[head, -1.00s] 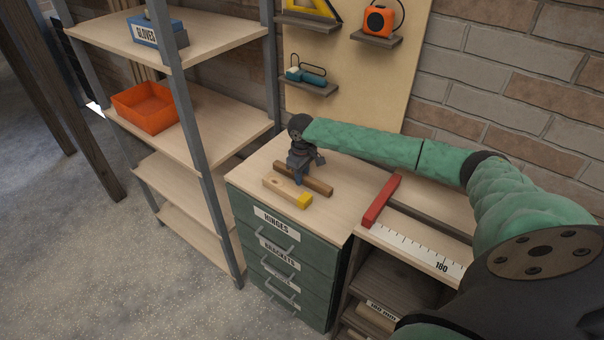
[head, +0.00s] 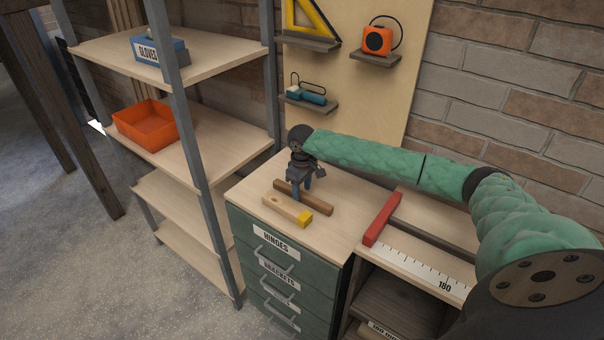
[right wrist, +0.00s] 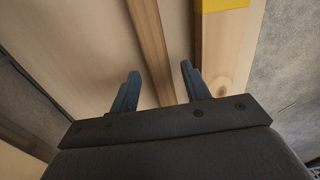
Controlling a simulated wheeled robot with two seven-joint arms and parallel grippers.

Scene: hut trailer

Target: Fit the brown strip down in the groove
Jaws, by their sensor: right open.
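The brown strip (head: 319,203) lies flat on the cabinet top (head: 341,187), behind a pale wood block with a yellow end (head: 283,209). My right gripper (head: 304,193) is open above the strip and hides part of it. In the right wrist view the strip (right wrist: 150,48) runs between the two spread fingers (right wrist: 160,72), with a gap on each side. The pale block (right wrist: 222,50) lies to the right of the fingers there. A dark grey band (head: 440,228) runs along the bench behind the ruler; I cannot tell whether it is the groove. My left gripper is not in view.
A red bar (head: 381,219) stands across the bench at the left end of the ruler (head: 425,267). An open shelf unit with an orange bin (head: 147,126) stands left of the cabinet.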

